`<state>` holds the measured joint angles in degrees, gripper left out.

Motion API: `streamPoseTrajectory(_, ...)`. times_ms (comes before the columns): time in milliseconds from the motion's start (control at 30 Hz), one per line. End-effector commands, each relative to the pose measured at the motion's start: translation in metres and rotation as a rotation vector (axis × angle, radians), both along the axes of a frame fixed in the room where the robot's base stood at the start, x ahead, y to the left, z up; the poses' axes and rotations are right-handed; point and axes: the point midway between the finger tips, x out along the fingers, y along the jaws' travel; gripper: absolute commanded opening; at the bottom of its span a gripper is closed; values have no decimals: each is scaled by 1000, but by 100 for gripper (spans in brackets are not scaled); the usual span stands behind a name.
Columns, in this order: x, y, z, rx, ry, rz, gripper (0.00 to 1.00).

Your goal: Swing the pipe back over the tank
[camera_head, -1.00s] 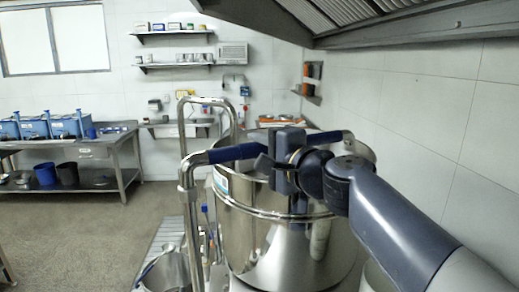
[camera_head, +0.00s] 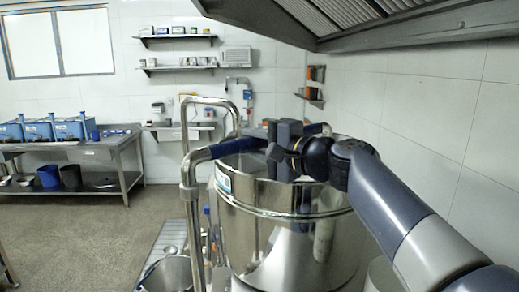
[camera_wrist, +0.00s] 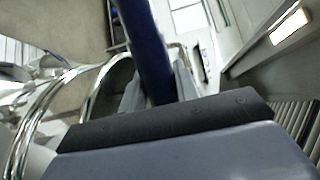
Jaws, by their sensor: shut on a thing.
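The steel pipe with a blue sleeve (camera_head: 233,147) bends from an upright post on the left and reaches across the top of the tank. A short blue piece shows past my gripper, above the far part of the rim; the stretch between is hidden. The big shiny steel tank (camera_head: 265,225) stands at centre right. My gripper (camera_head: 272,151) is shut on the blue sleeve, above the tank opening. In the wrist view the blue sleeve (camera_wrist: 148,45) runs between the two grey fingers. Where the pipe's outlet points cannot be made out.
A steel bucket (camera_head: 168,273) stands low at the left of the tank. A range hood (camera_head: 400,28) hangs overhead, and a tiled wall (camera_head: 430,120) is close on the right. A bench (camera_head: 110,148) with blue devices stands far left. The floor at left is open.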

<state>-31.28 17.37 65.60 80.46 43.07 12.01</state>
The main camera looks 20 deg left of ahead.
Motion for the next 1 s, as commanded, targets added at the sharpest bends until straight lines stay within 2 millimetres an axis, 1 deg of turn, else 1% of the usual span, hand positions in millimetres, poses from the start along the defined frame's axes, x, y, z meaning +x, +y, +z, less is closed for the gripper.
streamPoseTrajectory(367,1,3,0,0,0,21,0)
streamPoseTrajectory(400,1,3,0,0,0,21,31)
streamPoseTrajectory(600,1,2,0,0,-1,20,48)
streamPoseTrajectory(667,1,2,0,0,-1,20,51)
streamPoseTrajectory(867,1,2,0,0,-1,19,51)
streamPoseTrajectory(967,1,-3,-1,0,-1,18,51)
streamPoseTrajectory(1000,-1,-8,-1,1,-2,17,51)
